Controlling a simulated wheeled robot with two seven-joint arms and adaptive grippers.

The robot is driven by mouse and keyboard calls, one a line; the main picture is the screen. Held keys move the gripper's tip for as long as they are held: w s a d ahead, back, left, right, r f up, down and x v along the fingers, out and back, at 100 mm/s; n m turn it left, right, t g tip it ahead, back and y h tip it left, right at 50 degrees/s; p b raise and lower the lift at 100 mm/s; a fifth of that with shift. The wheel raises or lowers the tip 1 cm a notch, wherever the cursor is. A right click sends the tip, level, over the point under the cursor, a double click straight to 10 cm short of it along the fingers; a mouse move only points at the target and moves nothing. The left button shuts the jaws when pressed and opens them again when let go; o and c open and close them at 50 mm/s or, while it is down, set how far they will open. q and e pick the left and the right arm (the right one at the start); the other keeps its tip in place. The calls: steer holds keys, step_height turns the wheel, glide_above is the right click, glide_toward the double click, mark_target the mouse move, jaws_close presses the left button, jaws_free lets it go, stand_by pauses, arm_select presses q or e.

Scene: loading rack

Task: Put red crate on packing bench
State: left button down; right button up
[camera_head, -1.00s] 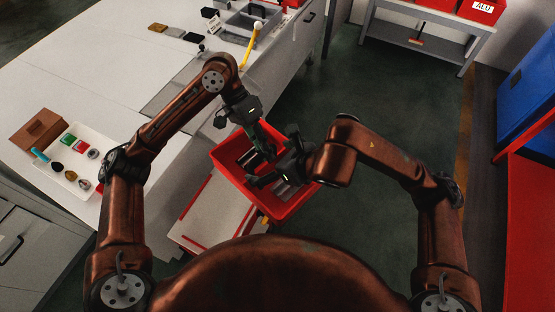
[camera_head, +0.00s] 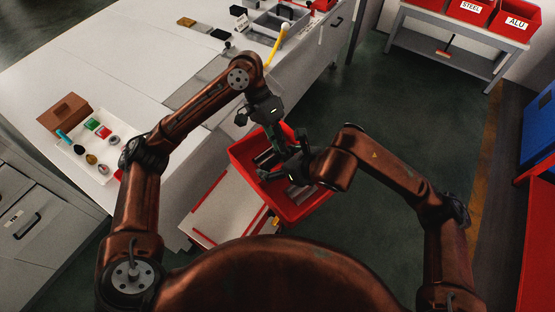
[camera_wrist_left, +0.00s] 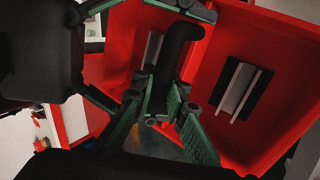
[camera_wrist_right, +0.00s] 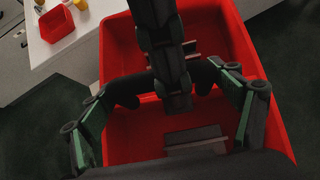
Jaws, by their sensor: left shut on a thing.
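The red crate (camera_head: 243,164) stands out in front of the bench edge, with dark and light metal pieces inside. Its inside also shows in the left wrist view (camera_wrist_left: 282,128) and the right wrist view (camera_wrist_right: 130,120). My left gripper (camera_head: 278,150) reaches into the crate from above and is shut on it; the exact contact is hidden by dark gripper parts. My right gripper (camera_head: 284,172) is over the crate close to the left one, its fingers spread apart in the right wrist view (camera_wrist_right: 168,118). The packing bench (camera_head: 110,65) is the long pale surface at left.
A white tray (camera_head: 82,153) of small items and a brown box (camera_head: 63,114) sit on the bench's near left part. A white stand with red edges (camera_head: 222,212) is below the crate. Red bins (camera_head: 467,10) stand on a rack at upper right. Open floor lies right of the crate.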

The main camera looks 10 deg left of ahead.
arm_select(q)
steer(key=shift+d+r, duration=0.1)
steer(key=shift+r, duration=0.05)
arm_select(e)
steer(key=shift+s, duration=0.1)
steer(key=c, duration=0.9)
arm_select(q)
steer(key=c, duration=2.2)
jaws_free()
arm_select(e)
steer(key=shift+a+r, duration=0.1)
steer(key=shift+c, duration=0.7)
arm_select(q)
steer(key=o, duration=0.4)
steer(key=shift+c, duration=0.2)
